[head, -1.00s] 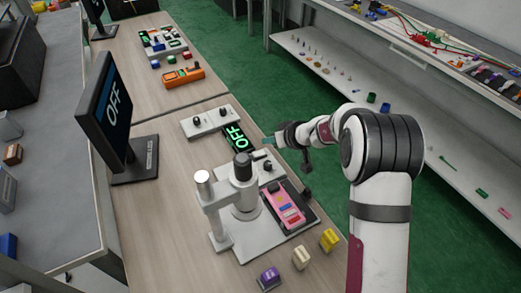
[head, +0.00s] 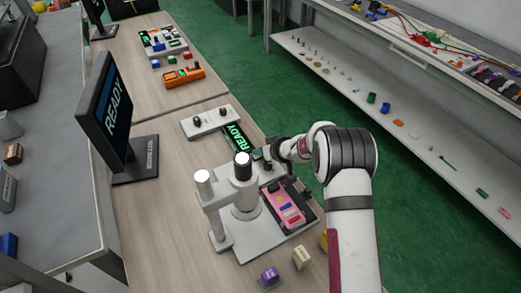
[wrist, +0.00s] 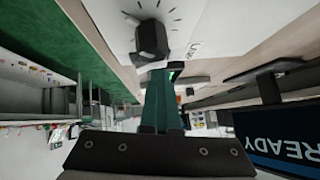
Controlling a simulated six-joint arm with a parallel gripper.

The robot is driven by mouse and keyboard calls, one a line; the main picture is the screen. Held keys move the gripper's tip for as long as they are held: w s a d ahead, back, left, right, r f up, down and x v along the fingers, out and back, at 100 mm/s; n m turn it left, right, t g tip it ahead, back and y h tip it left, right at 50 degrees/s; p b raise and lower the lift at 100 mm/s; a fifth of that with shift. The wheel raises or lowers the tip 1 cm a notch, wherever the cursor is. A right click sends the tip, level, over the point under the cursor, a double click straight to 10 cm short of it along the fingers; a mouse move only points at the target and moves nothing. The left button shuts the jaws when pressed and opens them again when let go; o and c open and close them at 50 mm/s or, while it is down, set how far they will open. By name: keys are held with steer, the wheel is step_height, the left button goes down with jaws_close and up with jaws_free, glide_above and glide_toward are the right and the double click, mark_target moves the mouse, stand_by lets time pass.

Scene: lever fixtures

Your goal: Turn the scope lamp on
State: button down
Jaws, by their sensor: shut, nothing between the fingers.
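The scope (head: 246,195) stands on a light grey base, with a side post and a dark column whose top shows a bright white face. The monitor (head: 117,105) reads READY in white, and the small display (head: 238,138) reads READY in green. My gripper (head: 262,155) is behind the scope column at the far end of the base. In the wrist view its green fingers (wrist: 160,75) are shut and empty, with their tips just at a black knob (wrist: 152,40) on a white panel with tick marks. I cannot tell whether they touch it.
A pink device (head: 284,204) sits on the base's right side. Purple (head: 270,276) and cream (head: 302,257) blocks stand in front; a yellow one is partly behind my arm. A grey knob box (head: 210,121) and an orange device (head: 184,78) lie farther back.

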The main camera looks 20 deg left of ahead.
steer(key=shift+s+f, duration=0.1)
steer(key=shift+f, duration=0.15)
steer(key=shift+w+d, duration=0.5)
steer(key=shift+d, duration=0.15)
steer(key=r, duration=0.2)
steer(key=d+r, duration=0.1)
steer(key=r, duration=0.2)
steer(key=shift+w+d+r, duration=0.1)
steer(key=shift+w, duration=0.05)
steer(key=v, duration=0.8)
steer(key=shift+d+r, duration=0.15)
steer(key=shift+r, duration=0.1)
